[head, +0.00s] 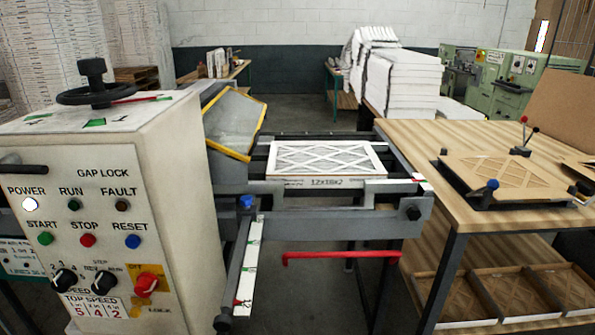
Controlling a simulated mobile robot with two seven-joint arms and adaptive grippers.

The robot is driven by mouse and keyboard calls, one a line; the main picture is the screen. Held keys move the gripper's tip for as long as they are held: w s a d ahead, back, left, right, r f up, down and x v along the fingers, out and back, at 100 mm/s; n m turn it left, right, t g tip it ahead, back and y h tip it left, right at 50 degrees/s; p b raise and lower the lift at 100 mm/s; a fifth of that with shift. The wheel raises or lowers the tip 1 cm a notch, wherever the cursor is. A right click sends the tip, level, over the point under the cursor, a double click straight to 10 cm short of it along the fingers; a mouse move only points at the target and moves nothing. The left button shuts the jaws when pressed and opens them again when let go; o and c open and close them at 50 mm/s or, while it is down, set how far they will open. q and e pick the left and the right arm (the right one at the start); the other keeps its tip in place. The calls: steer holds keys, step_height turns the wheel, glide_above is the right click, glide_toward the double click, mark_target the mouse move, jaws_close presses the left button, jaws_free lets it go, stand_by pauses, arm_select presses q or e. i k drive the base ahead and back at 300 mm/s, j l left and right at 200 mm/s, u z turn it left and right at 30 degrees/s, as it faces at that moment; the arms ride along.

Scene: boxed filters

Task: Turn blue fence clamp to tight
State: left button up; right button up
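A small blue knob (246,202), which looks like the blue fence clamp, sits at the machine's front rail by the upper end of a white scale bar (247,268). Whether it is tight or loose cannot be told. Another blue knob (493,184) is on a fixture on the right wooden table. A framed filter marked 12X18X2 (325,160) lies flat on the machine bed behind the rail. Neither of my grippers is in view.
A control cabinet (95,215) with buttons and a black handwheel (95,92) fills the left. A red bar (340,255) sticks out below the rail. The wooden table (420,150) stands at right, with cardboard frames (500,292) on its lower shelf.

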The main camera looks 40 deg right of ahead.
mark_target(247, 200)
steer(key=z, duration=1.15)
